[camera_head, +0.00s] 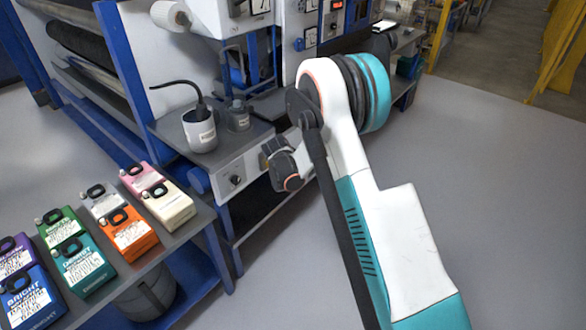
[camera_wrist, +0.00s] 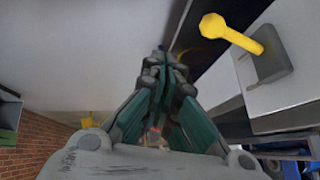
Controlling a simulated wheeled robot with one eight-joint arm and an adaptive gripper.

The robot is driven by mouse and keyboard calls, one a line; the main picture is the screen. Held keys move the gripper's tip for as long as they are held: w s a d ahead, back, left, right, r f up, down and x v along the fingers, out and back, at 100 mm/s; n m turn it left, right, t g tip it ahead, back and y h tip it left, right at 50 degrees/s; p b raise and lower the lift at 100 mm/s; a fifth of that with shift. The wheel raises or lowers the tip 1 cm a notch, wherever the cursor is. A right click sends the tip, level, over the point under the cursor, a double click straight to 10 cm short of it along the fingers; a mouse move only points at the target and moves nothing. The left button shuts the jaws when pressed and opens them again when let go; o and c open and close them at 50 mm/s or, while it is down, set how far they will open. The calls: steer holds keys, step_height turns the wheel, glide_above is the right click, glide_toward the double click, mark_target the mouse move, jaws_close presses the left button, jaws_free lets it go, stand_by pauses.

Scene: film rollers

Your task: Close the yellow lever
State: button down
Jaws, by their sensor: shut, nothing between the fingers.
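The yellow lever (camera_wrist: 232,35) shows in the upper right of the wrist view. It is a short rod with a thick rounded knob, set on a grey mount (camera_wrist: 272,65) on a pale machine panel. My gripper (camera_wrist: 166,56) is shut and empty, its dark green fingers together left of and below the lever's knob. A clear gap shows between the fingertips and the knob in the picture. In the head view I cannot make out the lever, and my own arm covers part of the machine there.
A machine bench (camera_head: 240,165) holds a white pot (camera_head: 200,130) with a black hose and a small jar (camera_head: 238,118). A shelf (camera_head: 195,228) at lower left carries several colored containers. Grey floor (camera_head: 500,170) lies open at right, with yellow rails (camera_head: 562,45) beyond.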

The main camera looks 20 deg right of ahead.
steer(key=shift+s+a+r+p, duration=0.15)
steer(key=shift+s+r+p, duration=0.05)
steer(key=shift+s+r, duration=0.45)
steer(key=shift+s+a+r+p, duration=0.2)
steer(key=shift+s+r, duration=0.3)
steer(key=shift+s, duration=0.2)
